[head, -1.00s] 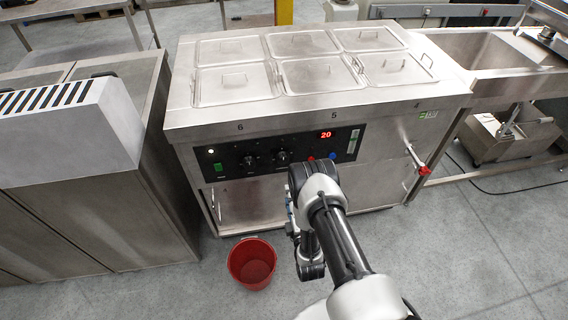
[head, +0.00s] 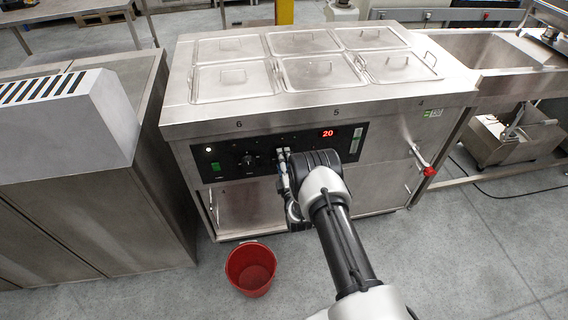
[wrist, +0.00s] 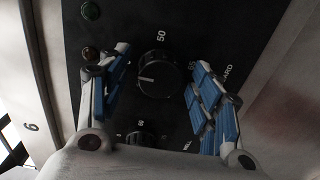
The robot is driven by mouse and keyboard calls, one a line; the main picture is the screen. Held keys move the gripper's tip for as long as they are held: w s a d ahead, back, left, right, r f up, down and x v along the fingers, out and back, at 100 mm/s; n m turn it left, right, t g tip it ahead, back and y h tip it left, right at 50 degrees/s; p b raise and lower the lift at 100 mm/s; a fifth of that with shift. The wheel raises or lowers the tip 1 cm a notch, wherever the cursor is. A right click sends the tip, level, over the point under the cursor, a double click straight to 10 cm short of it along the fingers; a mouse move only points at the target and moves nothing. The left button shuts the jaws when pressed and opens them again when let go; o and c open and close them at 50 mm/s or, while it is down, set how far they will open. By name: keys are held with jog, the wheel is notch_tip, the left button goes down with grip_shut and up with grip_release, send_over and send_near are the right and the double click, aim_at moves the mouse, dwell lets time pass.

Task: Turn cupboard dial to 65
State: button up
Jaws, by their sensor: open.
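The cupboard dial (wrist: 158,74) is a round black knob on a black panel, in the middle of the wrist view. Its white pointer line points left in that picture. A "50" is printed above it and an "85" to its right; part of a label ending "ARD" shows farther right. My gripper (wrist: 159,70) is open, with one blue-padded finger on each side of the dial and a gap to it on both sides. I cannot tell how deep the fingertips reach. In the head view my gripper (head: 283,158) is at the panel and hides this dial.
A second knob (wrist: 140,138) is close below the dial in the wrist view. The panel's red display (head: 328,134) reads 20. Lidded pans fill the steel counter (head: 290,111) above the panel. A red bucket (head: 250,268) stands on the floor; a red-tipped handle (head: 428,171) juts out at right.

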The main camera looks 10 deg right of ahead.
jog(key=shift+c, duration=0.3)
jog(key=c, duration=1)
jog(key=shift+m, duration=15.8)
